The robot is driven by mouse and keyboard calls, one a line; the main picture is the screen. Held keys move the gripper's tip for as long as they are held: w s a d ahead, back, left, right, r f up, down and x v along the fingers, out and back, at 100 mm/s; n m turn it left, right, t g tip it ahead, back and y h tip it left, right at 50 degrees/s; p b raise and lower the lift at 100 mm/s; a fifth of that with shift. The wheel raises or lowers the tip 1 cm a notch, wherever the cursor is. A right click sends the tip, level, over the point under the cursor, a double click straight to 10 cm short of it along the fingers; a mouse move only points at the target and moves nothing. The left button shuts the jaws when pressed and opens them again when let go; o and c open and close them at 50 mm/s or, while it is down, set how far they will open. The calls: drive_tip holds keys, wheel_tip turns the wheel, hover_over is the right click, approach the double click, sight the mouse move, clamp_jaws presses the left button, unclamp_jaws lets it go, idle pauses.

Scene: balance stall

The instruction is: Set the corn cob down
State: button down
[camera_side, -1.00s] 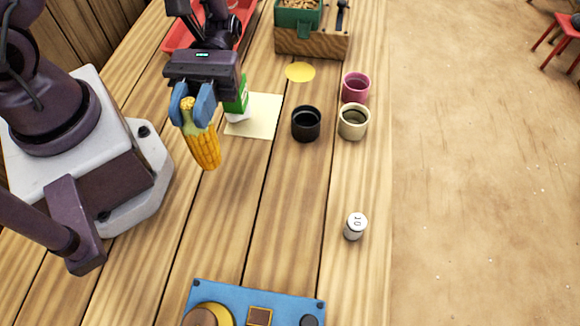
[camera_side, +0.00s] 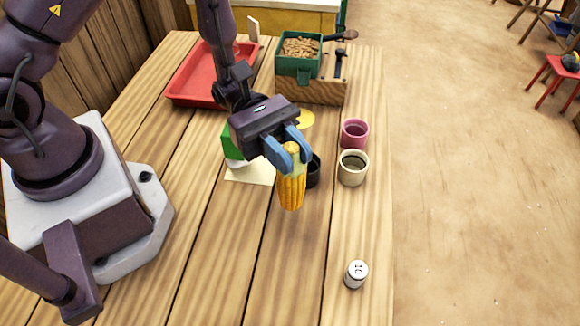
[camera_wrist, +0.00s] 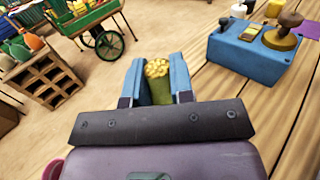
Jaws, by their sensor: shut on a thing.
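The yellow corn cob (camera_side: 291,188) hangs tilted close to upright below my gripper (camera_side: 292,152) in the side view. My gripper's blue fingers are shut on its upper, greener end. The cob appears to be held above the wooden table (camera_side: 215,270), in front of the black cup; its exact height is hard to tell. In the wrist view the cob (camera_wrist: 158,82) shows end-on between the fingers of my gripper (camera_wrist: 160,80).
A black cup (camera_side: 314,172), partly hidden, a cream cup (camera_side: 352,168) and a pink cup (camera_side: 354,133) stand nearby. A white weight (camera_side: 356,274) stands at the front right. A red tray (camera_side: 190,88) lies behind. The front middle of the table is clear.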

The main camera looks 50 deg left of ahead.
sight(291, 187)
drive_tip(key=shift+f, duration=2.05)
drive_tip(key=c, duration=1)
unclamp_jaws()
